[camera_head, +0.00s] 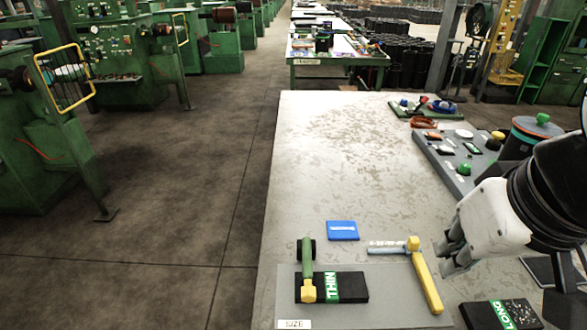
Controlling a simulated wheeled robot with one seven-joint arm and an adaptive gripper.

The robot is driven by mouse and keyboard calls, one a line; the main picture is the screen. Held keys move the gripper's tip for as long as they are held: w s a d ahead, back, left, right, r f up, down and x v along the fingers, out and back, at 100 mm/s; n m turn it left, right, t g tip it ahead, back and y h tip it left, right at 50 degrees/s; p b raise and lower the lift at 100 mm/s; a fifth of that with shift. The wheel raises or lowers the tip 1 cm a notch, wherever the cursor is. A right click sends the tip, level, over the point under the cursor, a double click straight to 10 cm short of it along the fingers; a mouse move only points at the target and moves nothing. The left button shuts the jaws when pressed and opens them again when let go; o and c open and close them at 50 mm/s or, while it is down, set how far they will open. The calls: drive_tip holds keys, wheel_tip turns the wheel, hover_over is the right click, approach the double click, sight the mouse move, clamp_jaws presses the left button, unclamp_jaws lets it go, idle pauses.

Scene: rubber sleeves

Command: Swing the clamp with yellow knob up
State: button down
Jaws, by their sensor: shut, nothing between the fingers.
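A green clamp arm (306,262) with a yellow knob (308,291) at its near end lies over the left part of a black block with a green "THIN" label (346,286). A dark round piece sits beside its far end. To the right, a yellow bar (427,282) lies slanted on the grey mat, with a yellow knob-like end (412,244) and a grey-blue rod (386,249) beside it. My gripper (449,262) is shut and empty, right of the yellow bar and apart from the green clamp. Its height above the table is hard to tell.
A blue labelled card (342,230) lies behind the mat (388,287). A black block with a green "LONG" label (501,314) lies at the near right. A control panel with buttons (463,157) stands at the right edge. The table's left and middle are clear.

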drive_tip(key=n+g+h+p, duration=0.4)
drive_tip(key=n+h+p, duration=0.1)
drive_tip(key=n, duration=0.9)
hover_over(299, 290)
wheel_tip(299, 290, down, 12)
drive_tip(key=a+f+n, duration=0.3)
drive_tip(key=a+f, duration=0.3)
drive_tip(key=f, duration=0.3)
drive_tip(key=shift+a+f+n+g+h, duration=0.25)
drive_tip(key=shift+f+n+g+h, duration=0.05)
drive_tip(key=shift+f+h, duration=0.1)
drive_tip(key=shift+p, duration=0.3)
drive_tip(key=p+x, duration=0.1)
drive_tip(key=x, duration=0.9)
drive_tip(key=shift+p, duration=0.4)
drive_tip(key=shift+w, duration=0.1)
